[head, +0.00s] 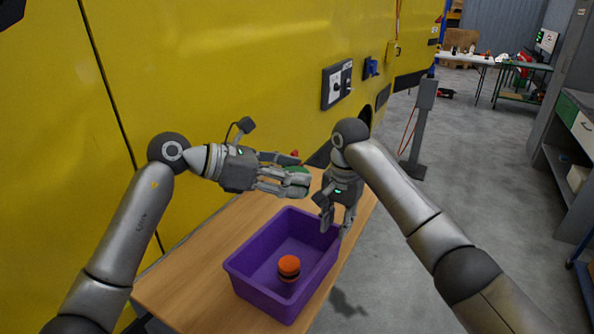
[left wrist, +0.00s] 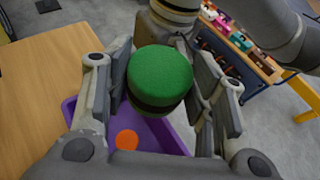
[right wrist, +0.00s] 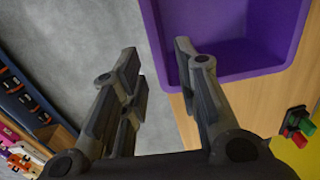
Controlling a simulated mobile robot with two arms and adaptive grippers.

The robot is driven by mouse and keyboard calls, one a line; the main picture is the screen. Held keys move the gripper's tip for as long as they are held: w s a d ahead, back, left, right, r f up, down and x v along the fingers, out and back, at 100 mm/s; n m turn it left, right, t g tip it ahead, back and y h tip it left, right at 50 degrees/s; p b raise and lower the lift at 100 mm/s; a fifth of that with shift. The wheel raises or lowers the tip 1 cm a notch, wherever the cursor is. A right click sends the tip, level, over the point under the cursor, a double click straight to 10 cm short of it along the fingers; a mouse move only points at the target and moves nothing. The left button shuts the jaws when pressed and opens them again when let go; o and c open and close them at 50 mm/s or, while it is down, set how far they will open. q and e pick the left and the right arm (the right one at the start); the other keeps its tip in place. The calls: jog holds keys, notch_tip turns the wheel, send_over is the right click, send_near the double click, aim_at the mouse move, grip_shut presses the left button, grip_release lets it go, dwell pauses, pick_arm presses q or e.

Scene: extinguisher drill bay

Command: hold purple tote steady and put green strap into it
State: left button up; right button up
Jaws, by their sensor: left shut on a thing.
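The purple tote (head: 262,290) stands on the wooden table, also seen in the right wrist view (right wrist: 225,35). My left gripper (head: 297,180) is shut on the green strap (left wrist: 160,75), a round green roll with a dark band, and holds it above the far part of the tote. In the head view its fingers mostly hide the strap. My right gripper (head: 335,228) points down at the tote's right wall. Its fingers stand apart, one on each side of the wall, with gaps visible in the right wrist view (right wrist: 160,55).
An orange roll (head: 289,266) with a dark band lies inside the tote. The wooden table (head: 190,275) is bare on the left. A small red and green item (right wrist: 298,125) is on the table beyond the tote. A yellow vehicle wall (head: 220,70) stands behind.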

pick_arm(q)
notch_tip(320, 180, down, 9)
jog(key=w+a+m+g, duration=0.1)
jog(key=w+m+g, duration=0.2)
jog(key=shift+a+g, duration=0.3)
pick_arm(e)
send_near(329, 270)
jog(key=f, duration=0.5)
jog(key=shift+w+f, duration=0.25)
jog(key=shift+w, duration=0.1)
grip_shut()
